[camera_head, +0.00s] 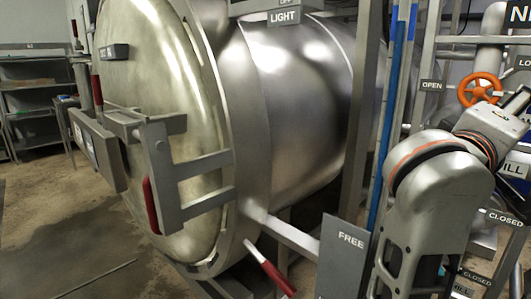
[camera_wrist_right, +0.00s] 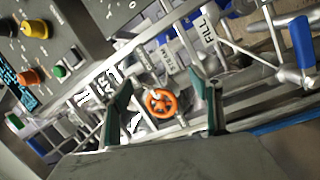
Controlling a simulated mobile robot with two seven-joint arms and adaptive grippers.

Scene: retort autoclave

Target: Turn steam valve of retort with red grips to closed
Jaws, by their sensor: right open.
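The retort (camera_head: 300,110) is a large steel vessel with a round door (camera_head: 150,90) carrying red grips (camera_head: 152,205). An orange handwheel (camera_head: 465,92) sits on pipework at the right of the head view, beside an OPEN sign (camera_head: 432,86). In the right wrist view the orange wheel (camera_wrist_right: 160,102) shows between my open fingers, with a STEAM label (camera_wrist_right: 150,62) near it. My right gripper (camera_wrist_right: 170,88) is open and empty, pointing towards the wheel; no contact is visible. In the head view it is mostly cut off at the right edge. My left gripper is not in view.
Signs reading FILL (camera_wrist_right: 208,27), CLOSED (camera_head: 505,218) and FREE (camera_head: 350,240) stand around the pipework. A blue-handled valve (camera_wrist_right: 302,40) is at the wrist view's right. A control panel (camera_wrist_right: 40,50) with buttons is at its left. Open floor (camera_head: 70,240) lies left of the door.

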